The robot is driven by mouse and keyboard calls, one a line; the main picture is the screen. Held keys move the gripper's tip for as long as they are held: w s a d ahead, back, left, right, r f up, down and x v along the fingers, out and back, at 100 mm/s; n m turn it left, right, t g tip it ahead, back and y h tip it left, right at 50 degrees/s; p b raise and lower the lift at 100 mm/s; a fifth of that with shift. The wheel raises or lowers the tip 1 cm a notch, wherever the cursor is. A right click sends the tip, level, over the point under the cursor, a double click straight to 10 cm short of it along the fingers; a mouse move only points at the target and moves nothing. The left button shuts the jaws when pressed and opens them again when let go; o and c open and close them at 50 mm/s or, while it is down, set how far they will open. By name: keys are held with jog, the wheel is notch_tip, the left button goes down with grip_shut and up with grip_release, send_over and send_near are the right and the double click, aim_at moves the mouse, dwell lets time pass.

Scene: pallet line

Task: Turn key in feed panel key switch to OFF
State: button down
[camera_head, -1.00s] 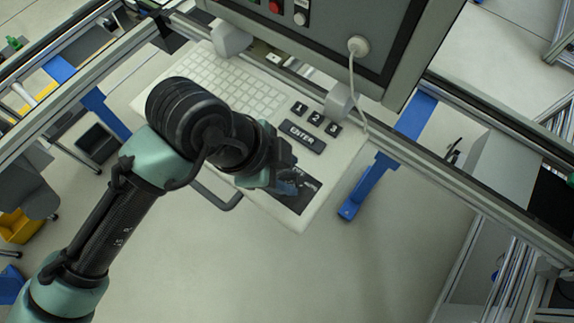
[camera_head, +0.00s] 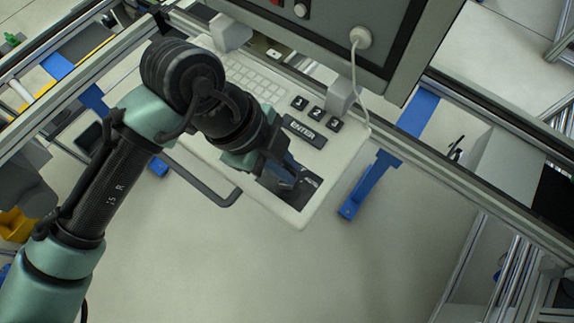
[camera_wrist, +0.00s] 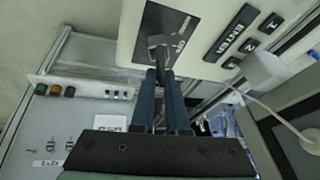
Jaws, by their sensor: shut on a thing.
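The feed panel (camera_head: 335,160) is a pale keyboard console with large 1, 2, 3 and ENTER keys. A dark plate (camera_head: 288,207) with white lettering is at its near corner; the plate also shows in the wrist view (camera_wrist: 185,22). My gripper (camera_head: 290,171) is over this plate. In the wrist view, the two blue-grey fingers of my gripper (camera_wrist: 162,73) are close together on a small grey key (camera_wrist: 157,42) at the plate. The fingers partly hide the key and switch. I cannot read the switch's position from the small, partly covered lettering.
A grey control box (camera_head: 330,30) with a white cable plug hangs above the console. A dark handle bar (camera_head: 205,185) projects from the console's near edge. A metal rail (camera_head: 450,180) runs behind it. The floor in front is open.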

aim_at(285, 166)
jog(key=shift+w+f+m+g+b, duration=0.15)
jog(key=shift+m+g+b, duration=0.3)
jog(key=shift+m, duration=0.55)
jog(key=c, duration=1.2)
grip_release()
jog(key=shift+a, duration=0.1)
jog(key=o, duration=0.8)
jog(key=shift+o, duration=0.2)
jog(key=shift+r+p, duration=2.6)
jog(key=shift+r, duration=1.05)
